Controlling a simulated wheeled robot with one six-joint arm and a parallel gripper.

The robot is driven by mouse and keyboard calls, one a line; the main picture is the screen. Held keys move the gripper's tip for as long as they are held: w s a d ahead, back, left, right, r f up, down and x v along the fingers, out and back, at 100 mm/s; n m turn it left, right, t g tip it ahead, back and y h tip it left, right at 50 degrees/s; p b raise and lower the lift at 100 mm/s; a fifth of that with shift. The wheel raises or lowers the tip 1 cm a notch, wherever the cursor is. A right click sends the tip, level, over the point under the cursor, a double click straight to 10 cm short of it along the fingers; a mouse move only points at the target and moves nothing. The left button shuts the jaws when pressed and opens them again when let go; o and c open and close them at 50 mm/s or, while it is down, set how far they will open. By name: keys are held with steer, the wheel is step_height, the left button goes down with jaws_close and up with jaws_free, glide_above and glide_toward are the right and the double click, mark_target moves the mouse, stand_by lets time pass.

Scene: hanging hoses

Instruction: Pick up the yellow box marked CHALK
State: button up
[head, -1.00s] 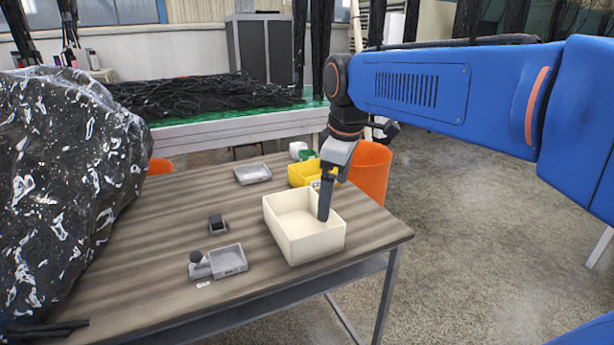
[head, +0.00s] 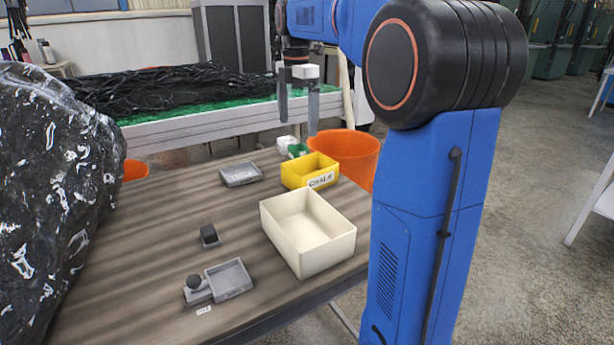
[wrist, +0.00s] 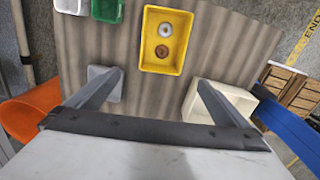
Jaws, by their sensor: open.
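The yellow box (head: 322,181), marked CHALK on its front wall, stands on the table toward the far right edge. In the wrist view the yellow box (wrist: 166,65) is open-topped and holds two small round things, one pale and one brown. My gripper (head: 298,127) hangs with its fingers pointing down, above the table's far end, higher than the box and apart from it. In the wrist view my gripper (wrist: 160,82) is open and empty, and the box lies beyond the fingertips, near the top middle.
A cream bin (head: 309,257) stands in front of the yellow box. A green box (head: 299,150) and a white box (head: 285,143) stand behind it. A grey tray (head: 241,174) lies to its left. An orange bucket (head: 352,150) stands beyond the table. A dark speckled mass (head: 50,190) fills the left.

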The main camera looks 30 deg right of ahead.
glide_toward(298, 170)
steer(key=s+a, duration=0.1)
steer(key=s+a+f, duration=0.1)
steer(key=s, duration=0.3)
steer(key=shift+a+f, duration=0.3)
steer(key=shift+a, duration=0.1)
steer(key=shift+s+a+f, duration=0.1)
steer(key=shift+f, duration=1.25)
steer(key=shift+s+f, duration=0.1)
steer(key=shift+f, duration=1.2)
steer(key=c, duration=1)
steer(key=shift+r, duration=0.15)
